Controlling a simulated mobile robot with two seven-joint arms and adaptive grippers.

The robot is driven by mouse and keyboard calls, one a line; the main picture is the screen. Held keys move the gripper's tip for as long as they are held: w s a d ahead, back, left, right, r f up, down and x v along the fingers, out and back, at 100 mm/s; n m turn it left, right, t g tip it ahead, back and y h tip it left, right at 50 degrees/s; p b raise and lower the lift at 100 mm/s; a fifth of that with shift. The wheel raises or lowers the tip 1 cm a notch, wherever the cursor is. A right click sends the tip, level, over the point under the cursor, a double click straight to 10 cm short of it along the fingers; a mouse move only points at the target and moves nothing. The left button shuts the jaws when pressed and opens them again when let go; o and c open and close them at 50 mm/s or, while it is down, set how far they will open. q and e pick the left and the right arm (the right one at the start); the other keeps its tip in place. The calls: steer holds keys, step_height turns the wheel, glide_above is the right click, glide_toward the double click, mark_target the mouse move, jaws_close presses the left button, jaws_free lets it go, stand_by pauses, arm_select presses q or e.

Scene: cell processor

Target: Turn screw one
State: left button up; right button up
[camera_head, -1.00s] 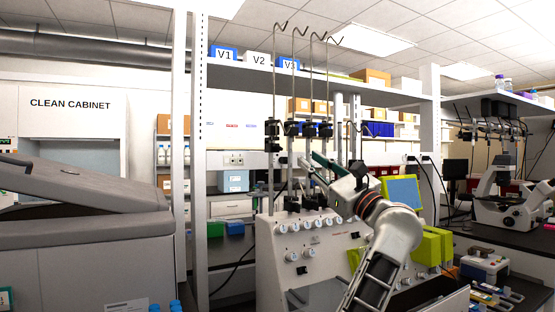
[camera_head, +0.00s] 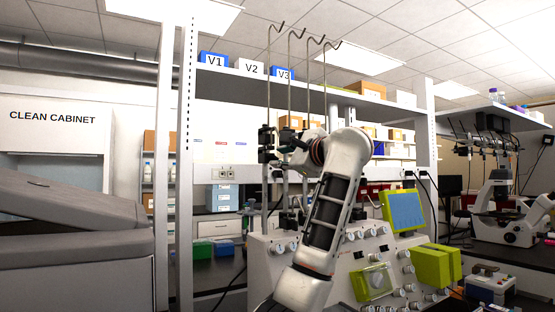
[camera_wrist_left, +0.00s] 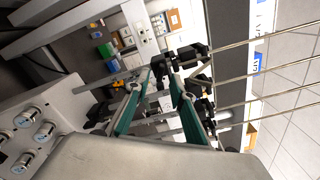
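The cell processor (camera_head: 262,265) is a pale machine with knobs, a screen (camera_head: 405,211) and tall hooked metal rods (camera_head: 290,85). Black clamps with screws (camera_head: 267,146) sit on the rods. My left arm rises in front of the machine, its wrist beside the clamps; its fingers are mostly hidden in the head view. In the left wrist view, my left gripper (camera_wrist_left: 161,76) has two teal-lined fingers with a gap between the tips. The tips are at a black clamp (camera_wrist_left: 182,61) on a rod; I cannot tell if they touch it. My right gripper is not in view.
A shelf with boxes marked V1, V2 and V3 (camera_head: 283,73) runs above and behind the rods. A grey lidded machine (camera_head: 75,240) stands at the left. Green-yellow blocks (camera_head: 435,265) and a microscope (camera_head: 505,210) are at the right.

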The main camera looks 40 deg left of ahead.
mark_target(273, 157)
arm_select(q)
steer(key=shift+x, duration=1.2)
jaws_close()
